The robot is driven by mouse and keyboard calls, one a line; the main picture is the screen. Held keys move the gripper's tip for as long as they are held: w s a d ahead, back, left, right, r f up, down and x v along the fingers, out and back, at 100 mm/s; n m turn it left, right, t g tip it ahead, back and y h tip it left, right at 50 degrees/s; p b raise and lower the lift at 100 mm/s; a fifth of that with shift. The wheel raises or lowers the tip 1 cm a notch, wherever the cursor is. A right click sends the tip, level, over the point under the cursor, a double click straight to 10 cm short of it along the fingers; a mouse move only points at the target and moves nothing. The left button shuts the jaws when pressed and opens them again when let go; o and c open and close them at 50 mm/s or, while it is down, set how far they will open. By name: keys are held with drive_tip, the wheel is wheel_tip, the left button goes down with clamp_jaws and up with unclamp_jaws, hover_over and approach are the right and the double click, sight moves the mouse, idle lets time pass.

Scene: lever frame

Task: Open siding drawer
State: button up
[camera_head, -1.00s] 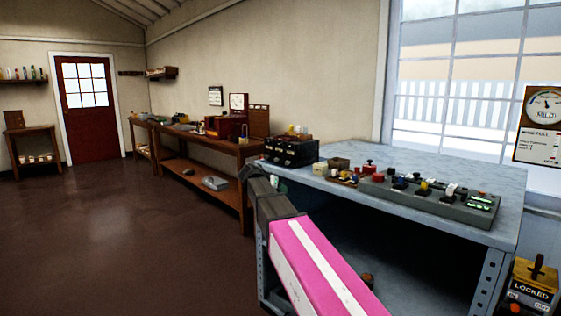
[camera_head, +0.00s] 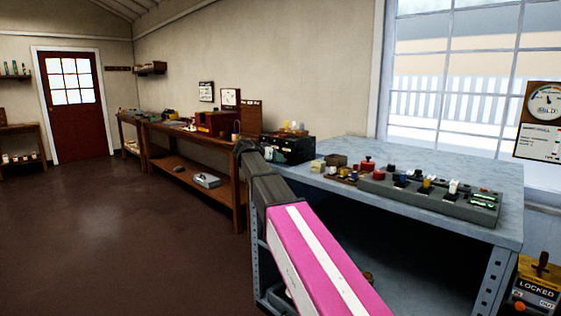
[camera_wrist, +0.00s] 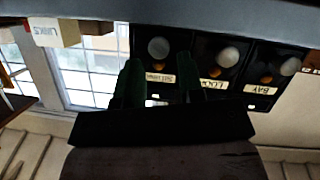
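A small black drawer cabinet (camera_head: 290,147) sits at the left end of the blue-grey bench. In the wrist view, which is upside down, several drawer fronts show side by side, each with a pale label and round knobs. The leftmost drawer (camera_wrist: 159,48) has a label too small to read surely; the other labels look like LOCK and BAY. My gripper (camera_wrist: 160,74) is open, its two dark green fingers apart, with the leftmost drawer's label showing between them. Contact cannot be told. In the head view my dark wrist (camera_head: 247,150) is at the cabinet's left side.
The bench top (camera_head: 440,160) carries a grey lever panel (camera_head: 430,198) and several small blocks and knobs. A wooden workbench (camera_head: 190,150) stands along the wall to the left. A yellow LOCKED box (camera_head: 538,285) is at lower right. The floor at left is clear.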

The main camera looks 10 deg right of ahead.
drive_tip(key=shift+x, duration=1.45)
clamp_jaws()
drive_tip(key=s+a, duration=0.5)
drive_tip(key=a, duration=0.1)
drive_tip(key=shift+a, duration=0.3)
unclamp_jaws()
drive_tip(key=v, duration=1.1)
